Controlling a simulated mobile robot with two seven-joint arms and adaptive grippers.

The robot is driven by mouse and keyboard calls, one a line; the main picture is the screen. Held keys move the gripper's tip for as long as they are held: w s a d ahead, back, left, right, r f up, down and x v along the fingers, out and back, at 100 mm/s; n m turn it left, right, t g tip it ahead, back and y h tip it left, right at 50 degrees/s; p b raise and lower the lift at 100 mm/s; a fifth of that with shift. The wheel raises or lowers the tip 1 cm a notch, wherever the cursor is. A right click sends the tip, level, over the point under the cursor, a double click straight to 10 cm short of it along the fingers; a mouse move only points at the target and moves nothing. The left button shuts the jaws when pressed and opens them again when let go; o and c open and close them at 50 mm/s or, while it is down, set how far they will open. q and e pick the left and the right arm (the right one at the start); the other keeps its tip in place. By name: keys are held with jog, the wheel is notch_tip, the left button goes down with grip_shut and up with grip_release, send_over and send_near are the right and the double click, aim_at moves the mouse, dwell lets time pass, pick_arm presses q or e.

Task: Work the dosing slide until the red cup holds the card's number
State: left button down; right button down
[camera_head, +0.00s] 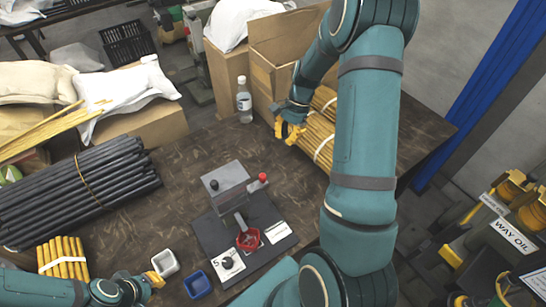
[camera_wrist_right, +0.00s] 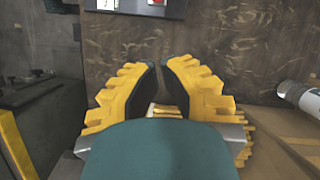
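The dosing device is a grey block (camera_head: 230,187) on a dark base plate (camera_head: 208,236), with a black knob (camera_head: 214,185) on top and a red knob (camera_head: 263,177) at its right side. The red cup (camera_head: 248,239) stands on the plate in front of the block; its contents are too small to make out. A white card (camera_head: 227,263) seems to read 5, with a black knob partly over it. My right gripper (camera_head: 289,130) is open above the bundled sticks, behind and right of the device; its fingers (camera_wrist_right: 160,68) are apart. My left gripper (camera_head: 156,279) is beside a white cup, its opening unclear.
The white cup (camera_head: 165,263) and a blue cup (camera_head: 197,284) stand left of the plate. Black rods (camera_head: 75,190), a bottle (camera_head: 244,103), a cardboard box (camera_head: 285,45) and tan sticks (camera_head: 320,125) surround clear table.

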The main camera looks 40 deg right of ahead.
aim_at(257, 183)
pick_arm(q)
jog(key=shift+r+b, duration=0.1)
jog(key=shift+b, duration=0.25)
pick_arm(e)
jog(key=a+r+x, duration=0.1)
jog(key=a+x, duration=0.1)
jog(key=x, duration=0.9)
jog(key=shift+s+f, duration=0.35)
jog(key=shift+a, duration=0.2)
